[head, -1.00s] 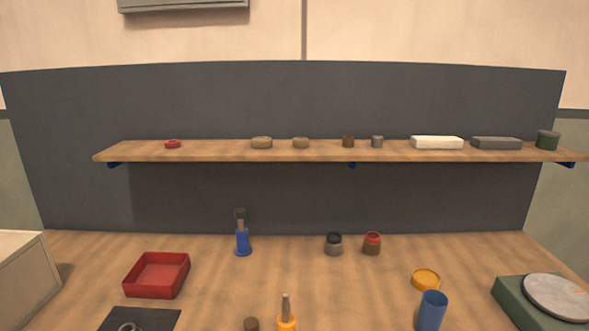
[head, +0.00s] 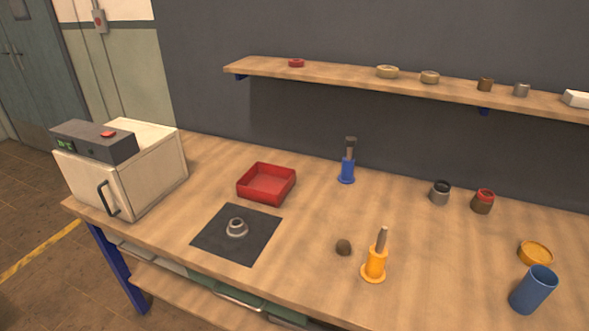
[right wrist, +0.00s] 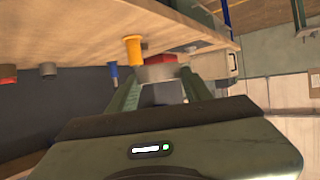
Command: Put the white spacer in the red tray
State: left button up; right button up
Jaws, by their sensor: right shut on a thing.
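The red tray (head: 266,198) lies open and empty on the workbench in the head view, behind a black mat. It also shows partly in the right wrist view (right wrist: 184,59), beyond my fingers. My right gripper (right wrist: 160,84) is shut on a pale piece (right wrist: 157,71), which looks like the white spacer; it is shaded and partly hidden by the fingers. The tray and the held piece are apart, but their distance is hard to judge. Neither gripper shows in the head view, and my left gripper is in no current view.
A grey flanged ring (head: 236,229) sits on the black mat (head: 220,247). A blue post holder (head: 347,168), an orange one (head: 375,264) and a brown knob (head: 343,247) stand near the tray. A white oven (head: 125,170) is at left. The shelf (head: 350,83) overhangs the back.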

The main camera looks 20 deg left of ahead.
aim_at(268, 189)
jog(key=i+j, duration=0.1)
jog(key=j, duration=0.25)
jog(key=j+u, duration=0.1)
jog(key=j, duration=0.3)
jog(key=i+j, duration=0.15)
jog(key=j, duration=0.2)
jog(key=i+j+u, duration=0.1)
jog(key=j, duration=0.3)
jog(key=i+j, duration=0.1)
jog(key=j, duration=0.25)
